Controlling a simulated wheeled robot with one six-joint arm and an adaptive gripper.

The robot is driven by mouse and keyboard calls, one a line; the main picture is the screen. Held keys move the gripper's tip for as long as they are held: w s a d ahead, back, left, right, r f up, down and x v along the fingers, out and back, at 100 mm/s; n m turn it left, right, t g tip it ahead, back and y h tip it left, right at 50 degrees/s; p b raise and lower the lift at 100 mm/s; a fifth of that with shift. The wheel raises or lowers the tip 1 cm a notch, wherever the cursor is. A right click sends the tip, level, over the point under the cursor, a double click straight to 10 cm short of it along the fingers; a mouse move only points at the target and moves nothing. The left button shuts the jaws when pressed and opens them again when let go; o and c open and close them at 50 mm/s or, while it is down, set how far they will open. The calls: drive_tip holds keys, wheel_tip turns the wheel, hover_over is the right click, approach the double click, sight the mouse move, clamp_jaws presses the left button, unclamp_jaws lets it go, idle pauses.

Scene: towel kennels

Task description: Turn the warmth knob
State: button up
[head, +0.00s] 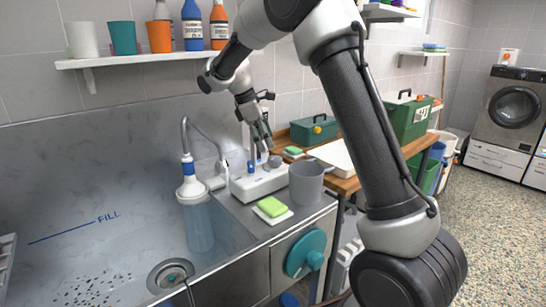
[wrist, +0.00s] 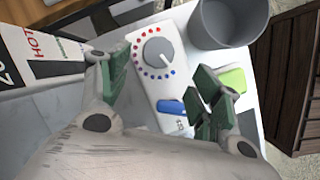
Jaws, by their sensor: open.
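The warmth knob (wrist: 158,52) is a round grey knob ringed by red and blue dots. It sits on top of a white control box (wrist: 145,22), which stands on the counter beside the sink in the head view (head: 258,184). A blue part (wrist: 172,106) is on the same box, nearer my gripper. My gripper (wrist: 162,82) is open and empty, with green-padded fingers spread over the box. One finger is left of the knob and the other right of the blue part. In the head view my gripper (head: 261,137) is above the box, fingers pointing down.
A grey cup (head: 306,183) stands close right of the box. A green sponge (head: 271,207) lies in front of it. A shelf (head: 140,59) hangs above.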

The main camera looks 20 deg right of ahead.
sight(274, 157)
drive_tip(key=d+f+n, duration=0.1)
drive_tip(key=f, duration=0.1)
drive_tip(key=d+f+n, duration=0.1)
drive_tip(key=f, duration=0.1)
drive_tip(key=d+f+n, duration=0.1)
drive_tip(key=f, duration=0.2)
drive_tip(key=shift+d, duration=0.1)
drive_tip(key=c, duration=1)
